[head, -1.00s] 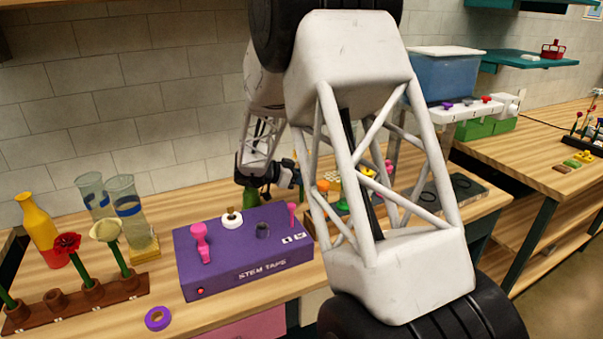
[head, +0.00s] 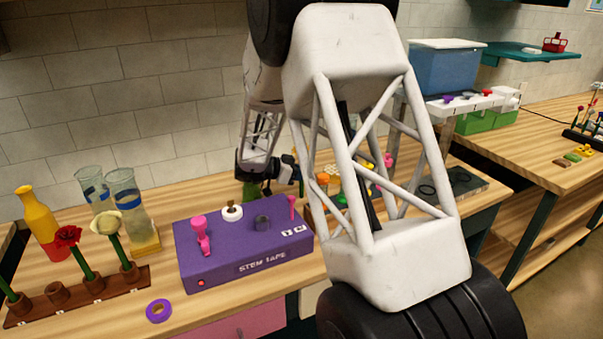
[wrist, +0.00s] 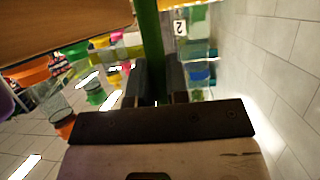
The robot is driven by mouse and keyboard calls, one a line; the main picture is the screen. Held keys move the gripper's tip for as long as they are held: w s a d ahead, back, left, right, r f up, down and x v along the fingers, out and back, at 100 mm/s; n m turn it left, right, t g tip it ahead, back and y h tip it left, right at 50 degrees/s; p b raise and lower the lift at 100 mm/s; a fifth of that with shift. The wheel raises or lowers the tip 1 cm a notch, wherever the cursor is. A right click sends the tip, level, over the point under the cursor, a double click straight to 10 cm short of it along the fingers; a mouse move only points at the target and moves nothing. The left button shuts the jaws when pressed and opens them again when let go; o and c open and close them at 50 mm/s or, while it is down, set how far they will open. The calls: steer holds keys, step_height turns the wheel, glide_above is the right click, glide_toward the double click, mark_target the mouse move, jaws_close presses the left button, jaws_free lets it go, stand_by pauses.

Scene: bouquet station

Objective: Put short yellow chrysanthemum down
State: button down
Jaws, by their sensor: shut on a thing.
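My gripper (wrist: 157,78) is shut on a green stem (wrist: 152,35) in the wrist view. The stem passes between the two dark fingers and runs out of the top of the picture. Its flower head is out of that view, so I cannot confirm its colour there. In the head view my gripper (head: 286,171) is small, above the table behind the purple stem tape box. My own arm link hides part of the area to its right, and I cannot pick out the held flower there.
The purple stem tape box (head: 222,268) stands at the table's front. A brown rack (head: 77,303) with a red flower (head: 67,236) and a pale flower (head: 107,222) is at left. Behind it stand glass vases (head: 122,190) and a yellow bottle (head: 38,212). A tape ring (head: 159,311) lies in front.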

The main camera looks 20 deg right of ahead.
steer(key=shift+s+f, duration=0.1)
steer(key=shift+f, duration=0.7)
steer(key=c, duration=1.1)
jaws_free()
steer(key=shift+f, duration=0.2)
steer(key=shift+o, duration=0.3)
steer(key=shift+s+f, duration=0.1)
steer(key=shift+a, duration=0.1)
steer(key=shift+v, duration=0.8)
steer(key=r+v, duration=0.1)
steer(key=v, duration=0.5)
steer(key=shift+r, duration=0.2)
steer(key=shift+w+r, duration=0.1)
steer(key=shift+w, duration=0.15)
